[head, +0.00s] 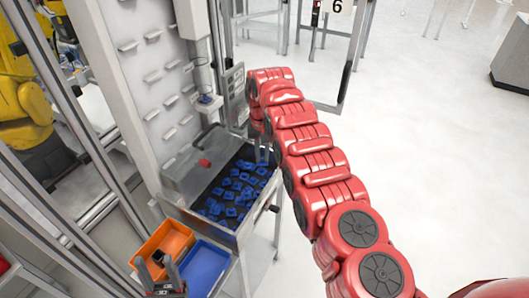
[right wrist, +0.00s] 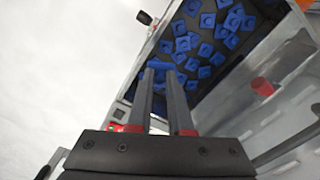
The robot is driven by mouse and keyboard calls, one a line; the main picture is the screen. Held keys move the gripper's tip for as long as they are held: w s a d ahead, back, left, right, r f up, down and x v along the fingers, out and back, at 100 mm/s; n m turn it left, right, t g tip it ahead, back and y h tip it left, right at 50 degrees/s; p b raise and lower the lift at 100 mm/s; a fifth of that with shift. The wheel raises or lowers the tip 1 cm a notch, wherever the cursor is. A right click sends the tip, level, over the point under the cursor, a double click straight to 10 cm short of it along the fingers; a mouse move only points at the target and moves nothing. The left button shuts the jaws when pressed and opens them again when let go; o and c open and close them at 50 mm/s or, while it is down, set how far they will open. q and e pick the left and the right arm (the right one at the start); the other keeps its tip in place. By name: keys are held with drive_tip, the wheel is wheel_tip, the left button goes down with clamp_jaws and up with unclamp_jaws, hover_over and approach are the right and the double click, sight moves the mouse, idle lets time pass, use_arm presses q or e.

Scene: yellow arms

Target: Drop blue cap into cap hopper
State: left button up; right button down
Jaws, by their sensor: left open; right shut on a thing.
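The cap hopper (head: 255,215) is a grey metal bin holding many blue caps on a dark bottom; it also fills the upper right of the right wrist view (right wrist: 215,108). My right gripper (right wrist: 161,72) is shut over the hopper's near edge, with a blue cap (right wrist: 164,64) at its fingertips, partly hidden and hard to tell from the loose caps behind. In the head view my right arm hides most of this gripper. My left gripper (head: 163,262) is open and empty over the trays at the lower left.
An orange tray (head: 178,236) and a blue tray (head: 203,268) sit left of the hopper. A red knob (head: 205,162) is on the hopper's grey cover. A white panel with small ledges (head: 150,75) rises behind. Open floor lies to the right.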

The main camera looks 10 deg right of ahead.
drive_tip(key=shift+m, duration=0.4)
drive_tip(key=shift+s+a+f+p, duration=0.15)
drive_tip(key=shift+a+f+p, duration=0.25)
drive_tip(key=shift+a, duration=0.5)
drive_tip(key=shift+s+a+f+p, duration=0.2)
drive_tip(key=shift+a+p, duration=0.25)
drive_tip(key=shift+a, duration=0.45)
drive_tip(key=shift+s+a+f+p, duration=0.2)
drive_tip(key=shift+a+p, duration=0.25)
drive_tip(key=shift+a, duration=0.45)
drive_tip(key=shift+s+a+f, duration=0.1)
drive_tip(key=shift+a+f, duration=0.05)
drive_tip(key=shift+f, duration=0.05)
drive_tip(key=shift+a, duration=0.1)
drive_tip(key=shift+s+a+f, duration=0.1)
drive_tip(key=shift+a, duration=0.1)
drive_tip(key=shift+p, duration=0.3)
